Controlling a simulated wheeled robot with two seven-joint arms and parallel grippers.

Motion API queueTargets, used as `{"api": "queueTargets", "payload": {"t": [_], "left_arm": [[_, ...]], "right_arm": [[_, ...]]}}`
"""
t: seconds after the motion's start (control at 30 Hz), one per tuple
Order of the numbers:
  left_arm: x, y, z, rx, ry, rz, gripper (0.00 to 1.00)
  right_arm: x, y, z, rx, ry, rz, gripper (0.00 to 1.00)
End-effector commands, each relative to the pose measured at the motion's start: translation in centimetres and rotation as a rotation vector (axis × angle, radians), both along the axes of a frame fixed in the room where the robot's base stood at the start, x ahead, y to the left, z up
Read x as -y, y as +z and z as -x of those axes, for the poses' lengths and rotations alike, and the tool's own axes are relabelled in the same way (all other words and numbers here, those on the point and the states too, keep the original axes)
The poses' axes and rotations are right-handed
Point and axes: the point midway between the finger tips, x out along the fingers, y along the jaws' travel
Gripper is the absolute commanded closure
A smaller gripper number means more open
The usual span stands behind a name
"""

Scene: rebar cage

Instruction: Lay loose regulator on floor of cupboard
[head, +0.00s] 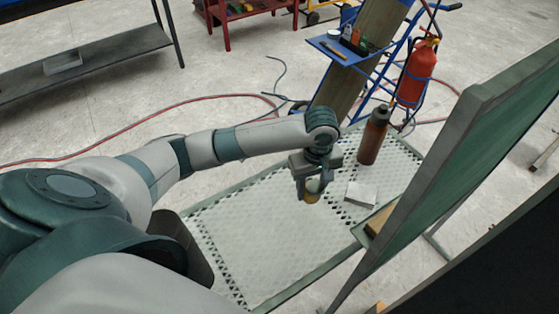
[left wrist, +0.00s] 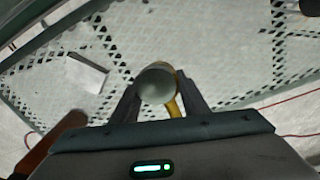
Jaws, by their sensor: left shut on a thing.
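My left gripper (head: 312,190) reaches in over a pale perforated panel with a green frame (head: 255,225). It is shut on the loose regulator (head: 312,186), a small brass-yellow piece. In the left wrist view the regulator (left wrist: 157,84) shows a round grey face and a brass body between the two fingers (left wrist: 160,100). It appears held above the panel; the exact gap is hard to tell. The panel looks like the cupboard floor, but I cannot be sure. My right gripper is not in view.
A dark red-brown cylinder (head: 373,135) stands behind the gripper. A white box (head: 360,193) lies right of it. A green upright panel (head: 450,160) bounds the right side. The panel's left and front areas are clear. A red extinguisher (head: 416,72) hangs on a blue trolley beyond.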

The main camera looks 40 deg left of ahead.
Motion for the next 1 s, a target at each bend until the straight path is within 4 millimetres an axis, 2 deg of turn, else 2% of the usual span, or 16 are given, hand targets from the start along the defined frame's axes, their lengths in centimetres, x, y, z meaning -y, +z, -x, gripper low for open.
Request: {"api": "queueTargets", "payload": {"t": [0.17,0.37,0.63,1.0], "left_arm": [[0.0,-0.3,-0.1,0.001,-0.001,0.0,1.0],[-0.1,-2.6,0.0,-0.001,-0.001,-0.001,1.0],[0.0,-5.8,-0.1,0.001,-0.003,0.0,1.0],[0.0,-6.1,-0.1,0.003,-0.003,0.001,1.0]], "right_arm": [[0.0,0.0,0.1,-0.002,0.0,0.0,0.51],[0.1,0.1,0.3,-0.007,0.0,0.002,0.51],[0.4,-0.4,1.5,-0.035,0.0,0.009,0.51],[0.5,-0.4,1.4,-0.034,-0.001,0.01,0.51]]}}
